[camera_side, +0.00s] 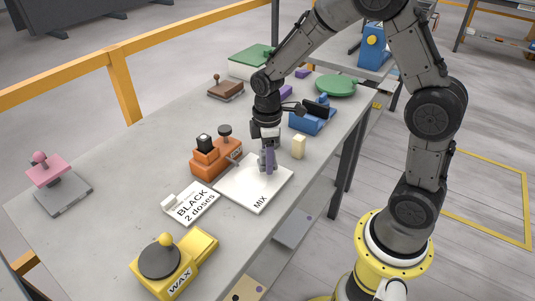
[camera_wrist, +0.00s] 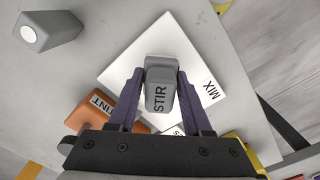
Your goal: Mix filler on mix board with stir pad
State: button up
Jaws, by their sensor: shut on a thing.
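My gripper (camera_side: 268,170) points down over the white mix board (camera_side: 237,190). Its two purple fingers are closed on the grey stir pad (camera_wrist: 160,97), which reads STIR in the wrist view. The fingers (camera_wrist: 160,82) grip it from both sides. The mix board, marked MIX, spreads under the pad in the wrist view (camera_wrist: 195,50). In the side view the fingers largely hide the pad. I cannot tell whether the pad touches the board. I can make out no filler on the visible part of the board.
An orange tint unit (camera_side: 205,165) stands close left of the board. A card reading BLACK 2 doses (camera_side: 195,204) and a yellow WAX unit (camera_side: 190,262) are in front. The slab's left middle is clear.

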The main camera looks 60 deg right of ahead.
jog(key=shift+f, duration=1)
dwell(0.8)
